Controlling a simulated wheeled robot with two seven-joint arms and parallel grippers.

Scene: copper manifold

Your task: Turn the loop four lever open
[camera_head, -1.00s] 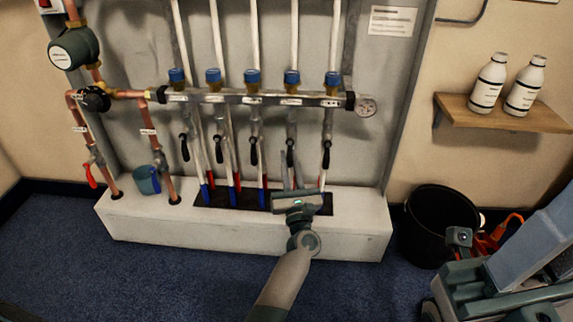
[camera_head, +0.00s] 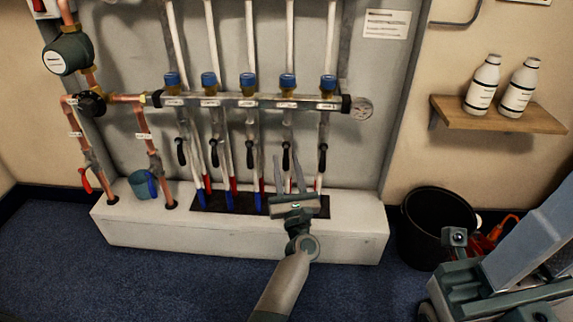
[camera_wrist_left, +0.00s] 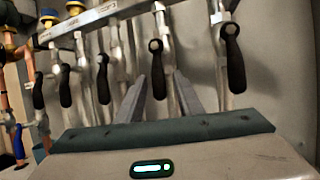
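The loop four lever (camera_head: 286,155) is the fourth black handle from the left under the manifold bar (camera_head: 247,101). It hangs down. My left gripper (camera_head: 287,158) is open, its two fingers pointing up at this lever from below and in front. In the left wrist view the same lever (camera_wrist_left: 157,70) shows between the tips of the open fingers (camera_wrist_left: 166,82). Nothing is held. I cannot tell whether a finger touches the lever. My right gripper does not show clearly in any view.
The third lever (camera_head: 249,156) and fifth lever (camera_head: 322,158) hang close on either side. A white plinth (camera_head: 240,232) lies below the pipes. A black bucket (camera_head: 438,228) stands at right, under a wooden shelf (camera_head: 500,114) with two white bottles (camera_head: 485,85).

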